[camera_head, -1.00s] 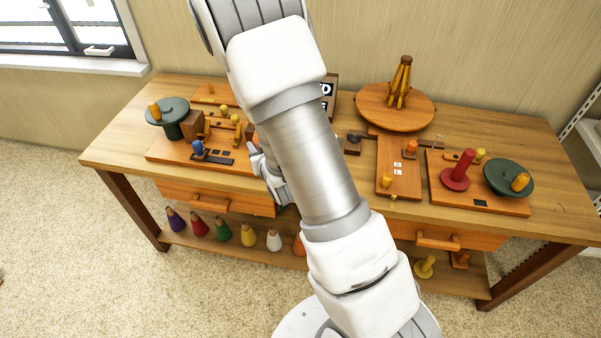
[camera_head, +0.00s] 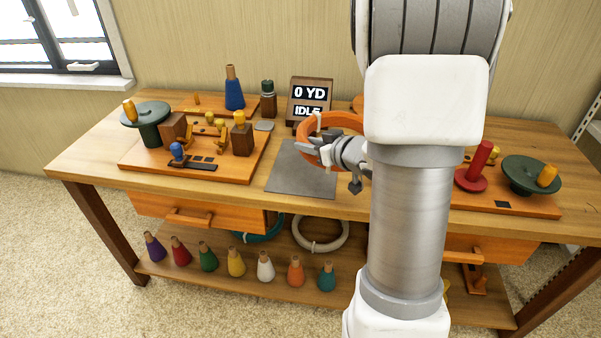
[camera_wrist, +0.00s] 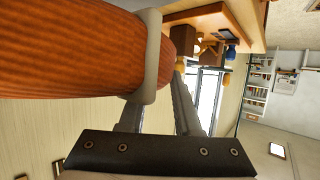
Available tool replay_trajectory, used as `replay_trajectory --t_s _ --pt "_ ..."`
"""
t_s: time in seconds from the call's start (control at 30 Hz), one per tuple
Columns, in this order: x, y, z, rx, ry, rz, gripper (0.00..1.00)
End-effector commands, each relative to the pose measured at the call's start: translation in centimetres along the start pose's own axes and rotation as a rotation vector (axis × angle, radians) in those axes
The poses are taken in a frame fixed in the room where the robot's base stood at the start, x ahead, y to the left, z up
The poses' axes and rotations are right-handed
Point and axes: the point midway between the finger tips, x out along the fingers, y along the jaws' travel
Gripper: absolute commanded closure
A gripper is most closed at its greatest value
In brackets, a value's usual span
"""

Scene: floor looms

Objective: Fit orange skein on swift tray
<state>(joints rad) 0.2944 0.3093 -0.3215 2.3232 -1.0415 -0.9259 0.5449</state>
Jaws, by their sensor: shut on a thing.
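The orange skein (camera_head: 345,120) is a thick ring with a pale tie, held above the back middle of the bench. My gripper (camera_head: 318,148) is shut on its near side. In the wrist view the skein (camera_wrist: 70,55) fills the upper left, its pale tie (camera_wrist: 152,55) close to the fingers (camera_wrist: 160,105). The round wooden swift tray is almost wholly hidden behind my arm; only a small orange-brown edge (camera_head: 358,101) shows, right of the counter display. The skein is left of and apart from that edge.
A display (camera_head: 311,99) reading "0 YD IDLE" stands behind the skein. A grey mat (camera_head: 300,178) lies bare below it. A winder board (camera_head: 185,165) is left; a red spool (camera_head: 478,165) and green disc (camera_head: 530,172) are right. A blue cone (camera_head: 234,90) stands at the back.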

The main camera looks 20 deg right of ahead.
Motion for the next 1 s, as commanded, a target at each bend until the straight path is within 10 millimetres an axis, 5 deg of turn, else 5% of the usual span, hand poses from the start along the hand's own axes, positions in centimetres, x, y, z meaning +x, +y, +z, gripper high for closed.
replay_trajectory --t_s 0.47,1.0 --pt "0.2 0.1 0.2 -0.002 0.001 -0.004 1.00" --pt "11.6 -4.6 2.7 -0.005 0.001 -0.008 1.00"
